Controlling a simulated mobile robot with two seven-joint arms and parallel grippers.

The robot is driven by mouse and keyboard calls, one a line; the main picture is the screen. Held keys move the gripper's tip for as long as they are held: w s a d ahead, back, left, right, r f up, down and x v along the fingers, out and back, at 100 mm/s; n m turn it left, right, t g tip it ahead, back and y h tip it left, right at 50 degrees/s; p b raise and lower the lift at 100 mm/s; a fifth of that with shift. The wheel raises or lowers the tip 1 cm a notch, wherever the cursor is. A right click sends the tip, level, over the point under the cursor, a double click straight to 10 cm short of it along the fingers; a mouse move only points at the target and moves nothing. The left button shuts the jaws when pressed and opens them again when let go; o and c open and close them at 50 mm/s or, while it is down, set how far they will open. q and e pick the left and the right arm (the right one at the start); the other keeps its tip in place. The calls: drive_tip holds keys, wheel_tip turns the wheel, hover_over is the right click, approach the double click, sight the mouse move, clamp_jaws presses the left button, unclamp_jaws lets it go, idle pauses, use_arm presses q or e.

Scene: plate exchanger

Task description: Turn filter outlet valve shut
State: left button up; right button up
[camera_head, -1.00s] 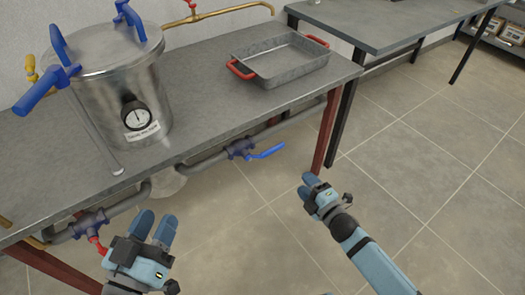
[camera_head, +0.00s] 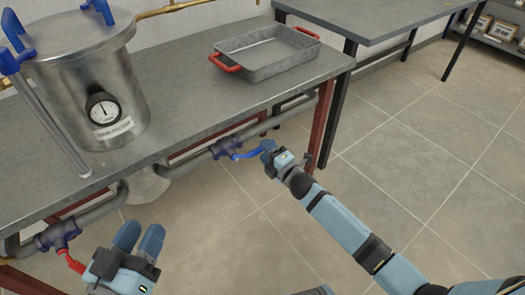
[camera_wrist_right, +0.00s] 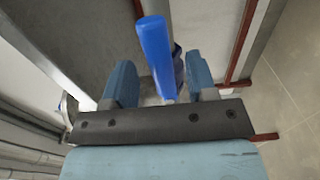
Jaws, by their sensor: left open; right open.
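A valve (camera_head: 228,148) with a blue lever (camera_head: 245,155) sits on the grey pipe under the table's front edge. The lever points right, roughly along the pipe. My right gripper (camera_head: 268,153) is open at the lever's free end; in the right wrist view the blue lever (camera_wrist_right: 157,50) shows between its two fingers, with no clear grip. A second valve (camera_head: 57,236) with a red handle (camera_head: 71,262) is on the pipe at lower left. My left gripper (camera_head: 138,240) is open and empty, right of the red handle. No label tells which valve is the filter outlet.
A steel pot with a gauge (camera_head: 103,108) stands on the grey table (camera_head: 180,125). A metal tray (camera_head: 270,82) with red handles is at the table's right. A dark red table leg (camera_head: 325,125) stands close to my right gripper. The tiled floor in front is open.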

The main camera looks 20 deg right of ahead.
use_arm(q)
drive_tip(key=shift+f+g, duration=0.3)
drive_tip(key=shift+f, duration=0.25)
use_arm(e)
drive_tip(key=shift+x, duration=1.2)
clamp_jaws()
